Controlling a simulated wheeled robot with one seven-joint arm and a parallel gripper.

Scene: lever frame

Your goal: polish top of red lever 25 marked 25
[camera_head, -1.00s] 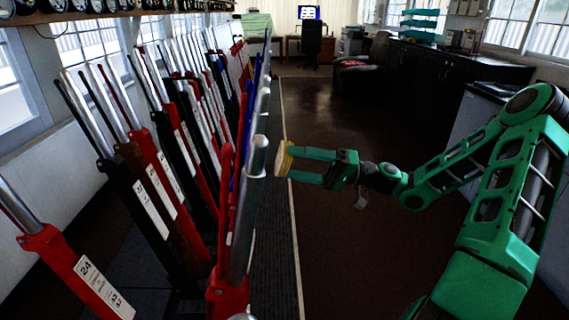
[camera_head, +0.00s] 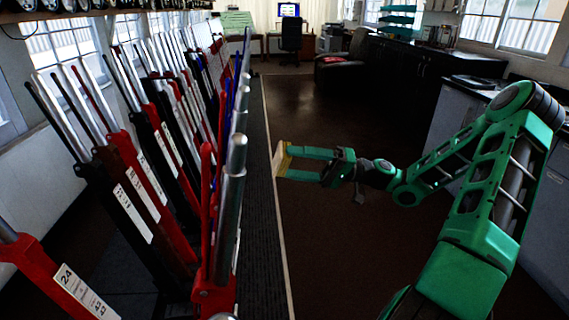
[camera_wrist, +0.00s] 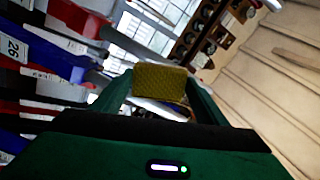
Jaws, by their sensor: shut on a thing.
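My gripper (camera_head: 292,164) is shut on a yellow sponge-like pad (camera_head: 283,158), held out in the air. The pad also shows in the wrist view (camera_wrist: 160,82) between the two green fingers. A red lever at lower left (camera_head: 50,285) carries a plate marked 24.
A long row of red, black and blue levers (camera_head: 130,170) fills the left side. Dark floor (camera_head: 320,250) lies open on the right. Cabinets (camera_head: 400,75) line the right wall, with an office chair (camera_head: 291,38) at the back.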

